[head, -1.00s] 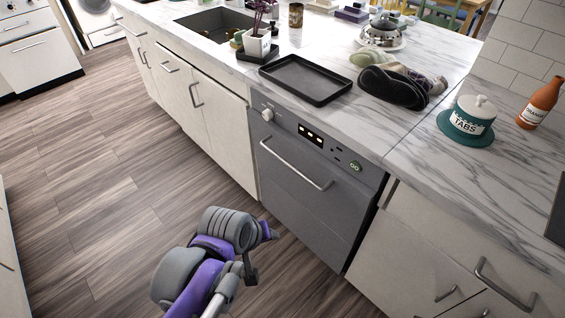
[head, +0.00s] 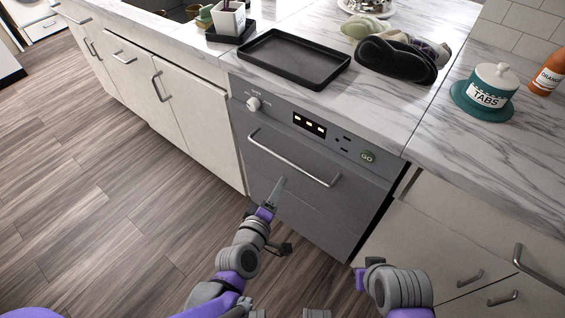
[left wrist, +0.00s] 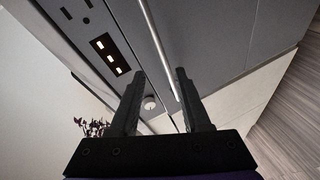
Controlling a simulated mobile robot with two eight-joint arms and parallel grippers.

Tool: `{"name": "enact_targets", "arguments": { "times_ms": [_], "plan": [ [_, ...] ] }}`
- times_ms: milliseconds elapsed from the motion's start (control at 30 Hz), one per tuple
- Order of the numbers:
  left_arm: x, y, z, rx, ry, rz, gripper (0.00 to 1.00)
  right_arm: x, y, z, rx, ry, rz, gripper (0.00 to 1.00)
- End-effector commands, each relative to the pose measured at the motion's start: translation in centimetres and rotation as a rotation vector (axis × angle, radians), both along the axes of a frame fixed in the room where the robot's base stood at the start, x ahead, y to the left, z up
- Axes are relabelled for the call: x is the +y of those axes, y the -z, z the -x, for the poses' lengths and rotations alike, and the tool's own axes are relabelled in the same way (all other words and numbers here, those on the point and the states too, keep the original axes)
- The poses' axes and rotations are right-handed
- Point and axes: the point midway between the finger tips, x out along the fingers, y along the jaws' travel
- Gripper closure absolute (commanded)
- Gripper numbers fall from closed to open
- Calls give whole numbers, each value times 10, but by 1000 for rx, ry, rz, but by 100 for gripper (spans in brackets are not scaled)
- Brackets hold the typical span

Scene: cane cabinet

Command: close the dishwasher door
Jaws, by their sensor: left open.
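The grey dishwasher (head: 310,215) is built in under the marble counter in the head view. Its door front (head: 300,200) stands close to upright, with a dark gap along its right edge; I cannot tell if it is fully shut. The long silver door handle (head: 293,158) runs across its upper part. My left gripper (head: 278,188) is in front of the door, below the handle. In the left wrist view its two fingers (left wrist: 160,100) are apart with nothing held, and the handle bar (left wrist: 158,45) shows beyond them. My right arm's end (head: 362,279) is low in front; its fingers cannot be made out.
A black tray (head: 293,60), a dark oven mitt (head: 395,60) and a teal-and-white tabs jar (head: 487,92) are on the counter. Pale cabinets (head: 200,120) flank the dishwasher on both sides. The wooden floor (head: 90,200) at left is clear.

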Motion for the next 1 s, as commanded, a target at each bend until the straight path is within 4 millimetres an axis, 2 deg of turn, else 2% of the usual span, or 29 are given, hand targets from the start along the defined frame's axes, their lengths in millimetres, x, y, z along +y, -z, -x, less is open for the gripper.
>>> {"name": "enact_targets", "arguments": {
  "times_ms": [33, 200, 367, 467, 800, 1000],
  "plan": [
    [-5, 9, -5, -16, -34, 77, 53, 0, 7, -1, 3, 0, 0, 100],
    [-5, 19, -12, -49, -125, 253, 53, 0, 14, -1, 5, 0, 0, 100],
    [-6, 21, -18, -56, -149, 295, 53, 0, 15, -2, 5, 0, 0, 100],
    [-8, 22, -31, -56, -149, 294, 53, 0, 15, -2, 5, 0, 0, 100],
    [-23, 29, -92, -56, -147, 290, 53, 0, 18, -2, 6, 0, 0, 100],
    [-28, 31, -112, -56, -147, 290, 53, 0, 20, -2, 7, 0, 0, 100]
  ]
}}
